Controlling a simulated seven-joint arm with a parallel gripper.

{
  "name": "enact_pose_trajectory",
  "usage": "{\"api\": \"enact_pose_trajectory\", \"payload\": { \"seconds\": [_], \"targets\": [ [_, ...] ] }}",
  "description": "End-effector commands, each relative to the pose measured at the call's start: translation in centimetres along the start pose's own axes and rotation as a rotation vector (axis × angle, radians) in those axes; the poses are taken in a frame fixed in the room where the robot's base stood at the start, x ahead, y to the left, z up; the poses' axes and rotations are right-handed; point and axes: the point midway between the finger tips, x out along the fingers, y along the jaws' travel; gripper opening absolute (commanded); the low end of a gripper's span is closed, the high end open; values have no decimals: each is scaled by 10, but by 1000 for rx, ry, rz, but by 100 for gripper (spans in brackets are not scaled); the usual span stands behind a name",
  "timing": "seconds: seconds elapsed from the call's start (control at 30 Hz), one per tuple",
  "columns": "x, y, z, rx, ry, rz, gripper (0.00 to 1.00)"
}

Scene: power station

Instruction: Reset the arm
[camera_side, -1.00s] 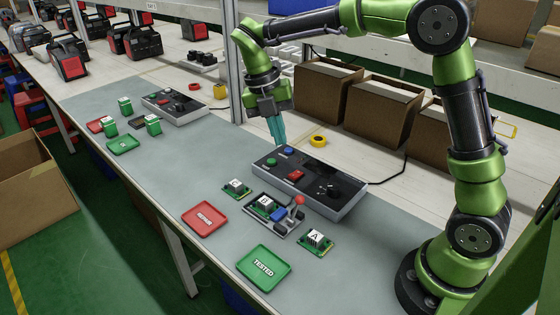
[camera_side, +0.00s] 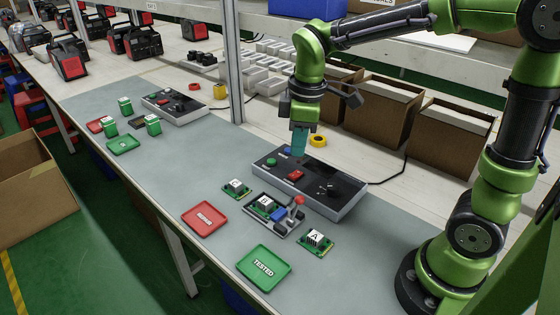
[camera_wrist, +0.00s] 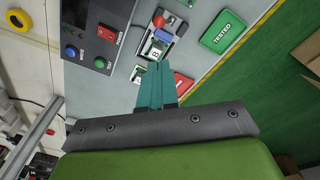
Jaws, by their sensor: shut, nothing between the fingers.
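My gripper (camera_side: 298,143) is shut and empty, its teal fingers pointing down over the far edge of the control box (camera_side: 325,199) in the side view. In the wrist view the shut fingers (camera_wrist: 157,85) point toward the test fixture, with the control box (camera_wrist: 90,63) at upper left. My arm is bent, with the wrist above the bench.
Boards A (camera_side: 315,242) and C (camera_side: 237,188) lie beside the fixture (camera_side: 276,213), which holds board B. The red tray (camera_side: 204,218) and green TESTED tray (camera_side: 263,267) lie in front. Cardboard boxes (camera_side: 386,116) and yellow tape (camera_side: 317,141) stand behind.

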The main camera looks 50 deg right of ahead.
Motion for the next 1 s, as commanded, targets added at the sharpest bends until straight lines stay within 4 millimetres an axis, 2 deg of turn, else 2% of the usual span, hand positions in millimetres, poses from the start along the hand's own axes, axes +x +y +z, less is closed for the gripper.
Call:
{"api": "enact_pose_trajectory", "payload": {
  "seconds": [0.2, 0.3, 0.37, 0.57, 0.7, 1.0],
  "targets": [
    [-23, -30, 41, 653, 259, 1, 0],
    [-29, -42, 58, 880, 378, -37, 0],
    [-32, -48, 66, 962, 436, -59, 0],
    [-42, -60, 84, 1009, 544, -79, 0],
    [-50, -60, 84, 1003, 573, -74, 0],
    [-50, -60, 84, 1001, 572, -72, 0]
  ]
}}
